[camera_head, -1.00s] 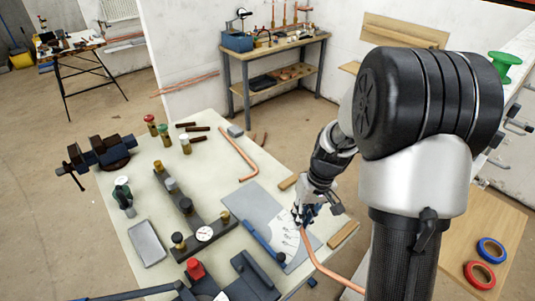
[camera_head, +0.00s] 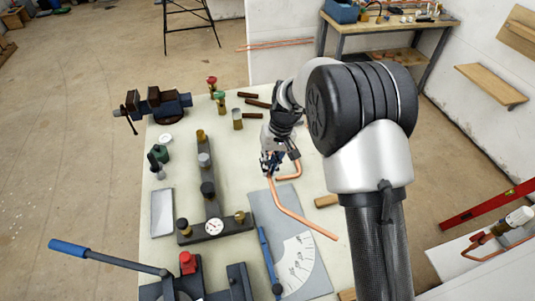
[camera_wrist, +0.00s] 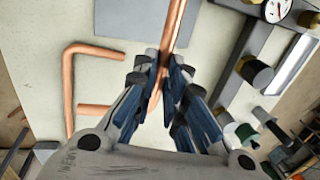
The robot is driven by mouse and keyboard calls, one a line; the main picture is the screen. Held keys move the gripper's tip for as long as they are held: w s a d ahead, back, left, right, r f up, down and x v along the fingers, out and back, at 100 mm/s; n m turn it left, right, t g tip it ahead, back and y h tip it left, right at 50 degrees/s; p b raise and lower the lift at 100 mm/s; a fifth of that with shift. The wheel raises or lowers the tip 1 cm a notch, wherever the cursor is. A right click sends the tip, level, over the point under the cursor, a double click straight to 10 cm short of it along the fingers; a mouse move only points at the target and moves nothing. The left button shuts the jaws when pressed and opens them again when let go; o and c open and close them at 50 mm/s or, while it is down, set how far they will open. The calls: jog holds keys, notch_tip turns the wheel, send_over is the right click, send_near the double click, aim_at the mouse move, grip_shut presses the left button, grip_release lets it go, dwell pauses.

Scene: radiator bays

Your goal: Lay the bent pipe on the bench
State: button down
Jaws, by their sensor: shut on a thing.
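My gripper (camera_head: 269,167) is over the middle of the bench (camera_head: 181,160), shut on a bent copper pipe (camera_head: 296,218). In the head view the pipe slants from the jaws toward the lower right, over the grey sheet. In the wrist view the held pipe (camera_wrist: 176,35) runs from between the fingertips (camera_wrist: 168,75) to the top edge. Whether it touches the bench cannot be told. A second bent copper pipe (camera_head: 294,170) lies on the bench just right of the gripper; its U-shaped bend (camera_wrist: 68,85) shows at left in the wrist view.
A dark fixture with a dial gauge (camera_head: 214,226) stands left of the gripper. A grey sheet with a printed scale (camera_head: 298,262) lies in front, with a blue-handled tool (camera_head: 267,258) on it. A vise (camera_head: 158,104) and several small pots stand farther back. A wood block (camera_head: 326,201) lies right.

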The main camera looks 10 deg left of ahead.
jog(key=shift+a+f, duration=0.15)
jog(key=shift+a, duration=0.55)
jog(key=shift+d+f+b, duration=0.1)
jog(key=shift+f+b, duration=1.8)
jog(key=shift+f, duration=0.95)
jog(key=shift+f+b, duration=0.55)
jog(key=shift+f, duration=0.85)
jog(key=c, duration=1.6)
grip_release()
jog(key=shift+o, duration=0.2)
